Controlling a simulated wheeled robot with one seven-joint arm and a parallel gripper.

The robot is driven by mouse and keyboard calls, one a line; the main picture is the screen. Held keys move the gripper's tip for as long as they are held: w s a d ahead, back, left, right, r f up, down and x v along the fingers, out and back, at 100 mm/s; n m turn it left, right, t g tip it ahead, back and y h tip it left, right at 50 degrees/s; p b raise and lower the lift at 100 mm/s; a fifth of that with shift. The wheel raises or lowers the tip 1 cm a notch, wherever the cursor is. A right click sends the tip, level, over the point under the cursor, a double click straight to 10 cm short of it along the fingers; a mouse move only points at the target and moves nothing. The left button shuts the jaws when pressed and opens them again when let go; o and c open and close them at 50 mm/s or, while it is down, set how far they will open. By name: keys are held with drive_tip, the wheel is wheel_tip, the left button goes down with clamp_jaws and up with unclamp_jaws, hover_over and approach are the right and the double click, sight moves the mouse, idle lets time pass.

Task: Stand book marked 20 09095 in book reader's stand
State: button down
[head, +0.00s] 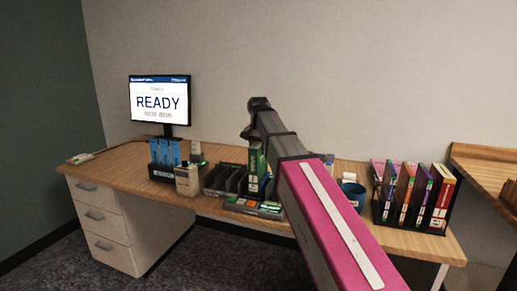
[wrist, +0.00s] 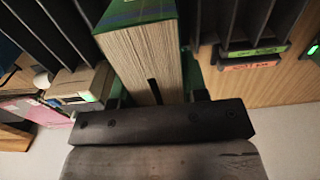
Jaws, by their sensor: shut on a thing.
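A thick book with a green cover (head: 257,162) stands upright over the desk, below the bent end of my arm. In the wrist view its pale page block and green cover (wrist: 137,14) fill the middle. My gripper (wrist: 153,92) is shut on this book, with a finger at each side of it. The number on the book cannot be read in either view. A low grey unit with green lights (head: 242,204) is beneath the book at the desk's front edge. I cannot tell if the book touches it, or whether this unit is the reader's stand.
Dark slotted racks (head: 222,180) stand left of the book. A blue-filled holder (head: 165,175) and a beige box (head: 187,182) are further left. A monitor (head: 160,101) reads READY.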

drive_tip(key=shift+f, duration=0.55)
idle(0.4)
drive_tip(key=c, duration=0.6)
unclamp_jaws()
drive_tip(key=shift+o, duration=0.2)
wheel_tip(320, 180, up, 11)
drive_tip(key=shift+s+f, duration=0.1)
